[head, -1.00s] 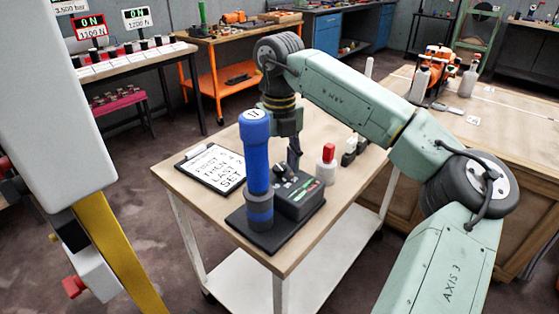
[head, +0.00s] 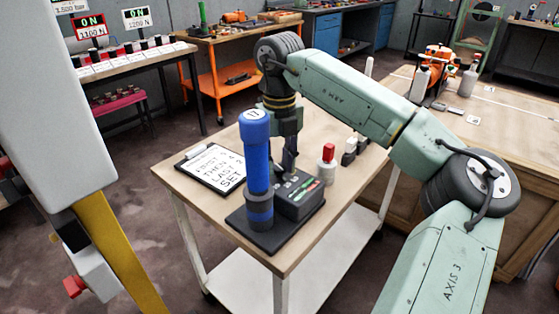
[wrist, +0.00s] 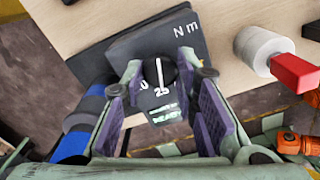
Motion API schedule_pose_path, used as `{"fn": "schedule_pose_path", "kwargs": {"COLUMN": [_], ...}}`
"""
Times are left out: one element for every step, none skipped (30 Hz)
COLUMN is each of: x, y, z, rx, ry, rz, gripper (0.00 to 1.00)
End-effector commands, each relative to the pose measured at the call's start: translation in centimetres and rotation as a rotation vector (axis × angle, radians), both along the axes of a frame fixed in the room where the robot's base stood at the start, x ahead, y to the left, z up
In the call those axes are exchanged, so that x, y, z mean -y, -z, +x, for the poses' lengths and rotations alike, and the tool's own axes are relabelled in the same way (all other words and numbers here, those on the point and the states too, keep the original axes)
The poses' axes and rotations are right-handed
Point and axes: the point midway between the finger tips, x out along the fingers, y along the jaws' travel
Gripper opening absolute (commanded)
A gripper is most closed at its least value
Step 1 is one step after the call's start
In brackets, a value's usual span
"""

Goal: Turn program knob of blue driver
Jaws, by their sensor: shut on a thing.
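The blue driver (head: 257,160) stands upright on a black base (head: 262,241) on the cart. Beside it on that base is a dark control box (head: 300,203) with a small lit display. My gripper (head: 288,172) points down at the back of this box, partly hidden behind the driver. In the wrist view the program knob (wrist: 157,74) is dark and round with a white pointer line, near the marks "0" and "25". My gripper's fingertips (wrist: 157,73) are shut on it from both sides. The driver's blue body (wrist: 78,140) shows at the left there.
A clipboard (head: 222,177) lies left of the driver on the cart top (head: 185,177). A white post with a red cap (head: 327,166) stands close to the right of the box, with small blocks (head: 352,150) behind it. The cart's front right is clear.

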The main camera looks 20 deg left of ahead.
Motion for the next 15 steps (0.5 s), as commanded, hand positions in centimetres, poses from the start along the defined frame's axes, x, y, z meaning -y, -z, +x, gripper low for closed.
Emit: {"fn": "schedule_pose_path", "kwargs": {"x": [0.01, 0.02, 0.02, 0.03, 0.03, 0.04, 0.04, 0.04, 0.03, 0.03, 0.03, 0.03, 0.02, 0.01, 0.01], "y": [-0.09, -0.09, -0.11, -0.11, -0.12, -0.13, -0.13, -0.14, -0.14, -0.14, -0.14, -0.13, -0.13, -0.13, -0.13], "z": [0.06, 0.06, 0.08, 0.07, 0.08, 0.09, 0.09, 0.09, 0.09, 0.09, 0.09, 0.1, 0.09, 0.1, 0.1], "rx": [0.001, 0.001, 0.003, 0.002, 0.002, 0.003, 0.003, 0.003, 0.003, 0.003, 0.003, 0.003, 0.003, 0.003, 0.003], "ry": [-0.024, -0.043, -0.069, -0.09, -0.113, -0.145, -0.17, -0.194, -0.227, -0.251, -0.275, -0.307, -0.331, -0.354, -0.383], "rz": [0.0, 0.0, 0.0, -0.001, -0.001, 0.0, 0.0, 0.0, 0.0, 0.0, 0.0, 0.0, 0.0, 0.001, 0.002], "gripper": [0.0, 0.0, 0.0, 0.0, 0.0, 0.0, 0.0, 0.0, 0.0, 0.0, 0.0, 0.0, 0.0, 0.0, 0.0]}}
